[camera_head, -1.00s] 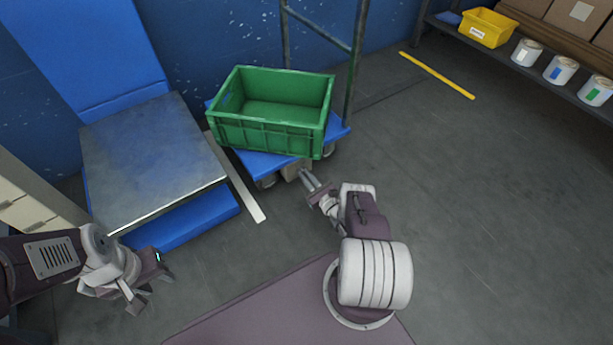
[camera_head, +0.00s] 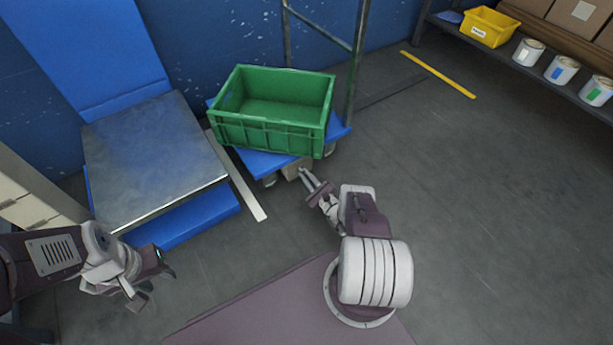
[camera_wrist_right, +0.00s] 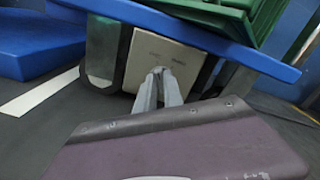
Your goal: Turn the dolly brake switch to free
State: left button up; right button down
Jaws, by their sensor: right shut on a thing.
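The blue dolly (camera_head: 262,162) stands on the floor with a green crate on it. A beige brake box (camera_head: 291,171) sits under the dolly's front edge, and in the right wrist view it is a pale panel (camera_wrist_right: 180,52) with small markings too blurred to read. My right gripper (camera_head: 304,173) is at this panel, its fingers (camera_wrist_right: 159,72) close together and shut on the brake switch, which the fingertips mostly hide. Which way the switch points cannot be told. My left gripper (camera_head: 154,283) is empty and open at the lower left, away from the dolly.
The green crate (camera_head: 270,135) is empty. A steel-topped blue platform (camera_head: 150,155) stands left of the dolly, with a pale floor strip (camera_head: 248,193) between them. A shelf with a yellow bin (camera_head: 489,27) and white cans (camera_head: 560,70) is at upper right. Floor to the right is clear.

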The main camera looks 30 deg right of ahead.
jog(key=c, duration=1.5)
grip_release()
jog(key=shift+o, duration=0.2)
jog(key=s+p, duration=0.4)
jog(key=s, duration=0.5)
jog(key=shift+d, duration=0.35)
